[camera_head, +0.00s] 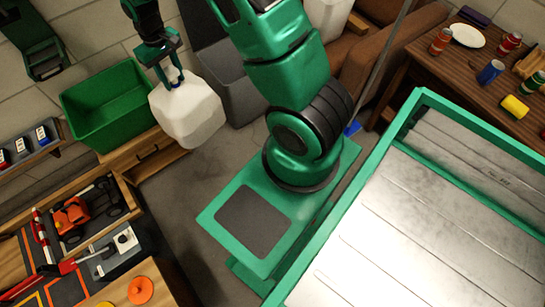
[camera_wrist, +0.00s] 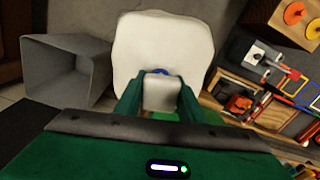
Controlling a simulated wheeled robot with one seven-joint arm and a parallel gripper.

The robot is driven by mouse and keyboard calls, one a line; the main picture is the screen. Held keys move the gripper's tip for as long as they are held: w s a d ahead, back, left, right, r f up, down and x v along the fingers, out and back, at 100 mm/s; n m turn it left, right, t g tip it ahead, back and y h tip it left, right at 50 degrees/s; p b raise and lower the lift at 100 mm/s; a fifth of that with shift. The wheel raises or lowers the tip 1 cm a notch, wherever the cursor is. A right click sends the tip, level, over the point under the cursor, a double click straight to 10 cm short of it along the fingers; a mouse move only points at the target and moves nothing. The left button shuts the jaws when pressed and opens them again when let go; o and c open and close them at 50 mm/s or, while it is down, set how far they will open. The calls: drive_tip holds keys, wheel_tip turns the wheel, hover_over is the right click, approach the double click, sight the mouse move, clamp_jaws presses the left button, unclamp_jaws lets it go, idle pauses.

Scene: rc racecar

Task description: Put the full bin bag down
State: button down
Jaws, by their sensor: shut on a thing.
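A full white bin bag (camera_head: 188,110) hangs from my gripper (camera_head: 170,78) at the upper left of the head view. My gripper is shut on the bag's top, where a bit of blue shows. The bag hangs in front of the right end of a green bin (camera_head: 105,105) and near a grey bin. In the wrist view the bag (camera_wrist: 165,45) fills the upper middle, and my gripper's fingers (camera_wrist: 160,95) close on its top from both sides. The bag's underside and what lies right beneath it are hidden.
An open grey bin (camera_head: 235,90) stands behind the bag; it also shows in the wrist view (camera_wrist: 70,70). A wooden drawer unit (camera_head: 150,150) is below the green bin. A toy-filled tray (camera_head: 90,215) lies lower left. Grey floor (camera_head: 185,190) is clear in the middle.

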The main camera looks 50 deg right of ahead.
drive_tip(key=s+d+f+m, duration=0.1)
drive_tip(key=d+f+m, duration=0.2)
drive_tip(key=f, duration=0.3)
drive_tip(key=s+d+f+m, duration=0.2)
drive_tip(key=d+f+m, duration=0.1)
drive_tip(key=f, duration=0.4)
drive_tip(key=s+d+f+m, duration=0.1)
drive_tip(key=d+f+m, duration=0.3)
drive_tip(key=f, duration=0.2)
drive_tip(key=shift+s+f+m, duration=0.2)
drive_tip(key=shift+s+m, duration=0.2)
drive_tip(key=s+d+f+m, duration=0.4)
drive_tip(key=s+f+m, duration=0.6)
drive_tip(key=f, duration=0.4)
drive_tip(key=s+d+f, duration=0.1)
drive_tip(key=d+f, duration=1)
drive_tip(key=shift+s+d+f, duration=0.25)
drive_tip(key=shift+s+d, duration=0.1)
drive_tip(key=shift+s, duration=0.05)
drive_tip(key=c, duration=1.2)
unclamp_jaws()
drive_tip(key=shift+f, duration=0.1)
